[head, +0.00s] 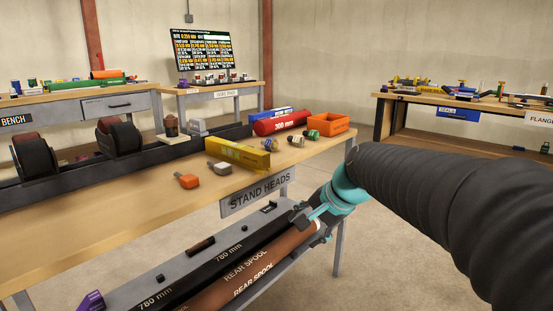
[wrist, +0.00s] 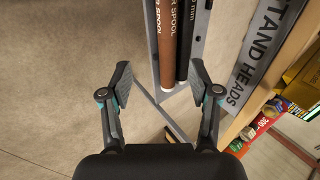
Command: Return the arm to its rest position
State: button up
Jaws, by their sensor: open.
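My arm in its black sleeve (head: 430,205) reaches in from the right of the head view, down to a teal wrist joint (head: 345,188). My gripper (wrist: 161,80) is open and empty in the wrist view, its two dark fingers spread wide. In the head view the gripper is mostly hidden beside the far end of the brown rear spool (head: 262,262). In the wrist view the ends of the brown spool (wrist: 166,45) and a black 780 mm pipe (wrist: 184,40) show between the fingers, touching neither. How far beyond the fingertips they lie is unclear.
The spools lie on a grey low rack below the wooden stand-heads table (head: 150,215). On it are a yellow box (head: 238,153), a red cylinder (head: 280,123) and an orange bin (head: 328,124). A flange bench (head: 450,101) stands back right. Open floor lies between.

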jog(key=s+d+f+n+h+p, duration=0.1)
jog(key=s+d+n, duration=0.3)
jog(key=s, duration=0.7)
jog(key=s+d+f+n+h+p, duration=0.2)
jog(key=s+d+f+n+h, duration=0.1)
jog(key=s, duration=0.9)
jog(key=shift+d+f+n+h, duration=0.25)
jog(key=shift+d+n, duration=0.45)
jog(key=shift+d, duration=0.4)
jog(key=shift+s, duration=0.1)
